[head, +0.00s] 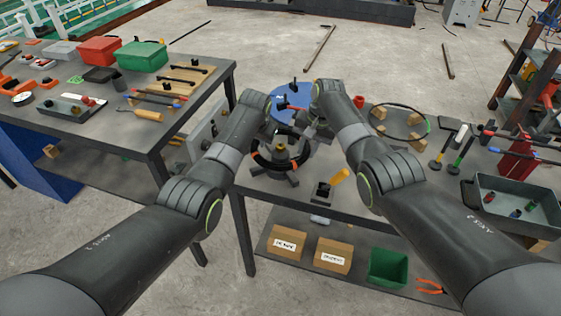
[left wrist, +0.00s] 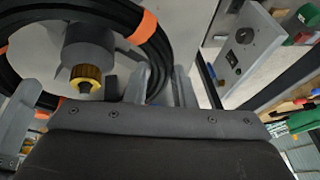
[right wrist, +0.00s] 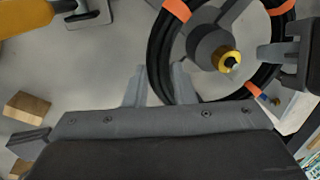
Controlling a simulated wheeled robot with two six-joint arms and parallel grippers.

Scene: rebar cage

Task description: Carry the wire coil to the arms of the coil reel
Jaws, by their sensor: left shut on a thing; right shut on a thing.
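The wire coil (head: 263,165) is a black ring with orange bands. It surrounds the hub of the coil reel, whose dark foot arm (head: 292,181) shows below it. The grey hub with a brass knob shows inside the ring in the left wrist view (left wrist: 88,50) and the right wrist view (right wrist: 208,46). My left gripper (left wrist: 160,85) is shut on one side of the coil (left wrist: 150,45). My right gripper (right wrist: 160,82) is shut on the opposite side of the coil (right wrist: 160,50). I cannot tell whether the coil touches the reel's arms; my grippers partly hide it in the head view.
A blue disc (head: 292,103) stands behind the reel. A yellow-handled tool (head: 338,178) is close in front on the right. A thin dark hoop (head: 428,125) and wooden blocks (head: 402,146) lie farther right. A grey bin (head: 517,207) sits at the right end. Another table (head: 140,135) stands at left.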

